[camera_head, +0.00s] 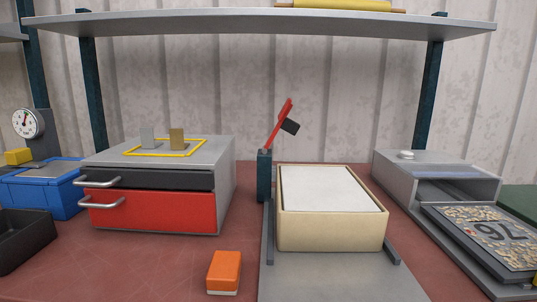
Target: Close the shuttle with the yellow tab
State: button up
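At the right, a grey open-fronted housing (398,183) stands on the red-brown bench. A dark flat shuttle (459,240) sits in front of it, extending toward the lower right, clear of the opening. It carries a speckled plate (492,233) marked with digits. A small bit of yellow (535,284) shows at the right picture edge by the shuttle's front; it may be the tab, mostly cut off. My gripper is not in view.
A cream box (330,232) with a white top sits between rails mid-bench, a raised red lever (280,122) behind it. An orange block (224,272) lies in front. A drawer unit (225,185) with a red front stands left, near a blue box (40,192). A shelf (250,22) spans above.

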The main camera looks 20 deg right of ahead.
aim_at(498, 270)
jog(key=k+j+z, duration=0.1)
jog(key=z, duration=1.65)
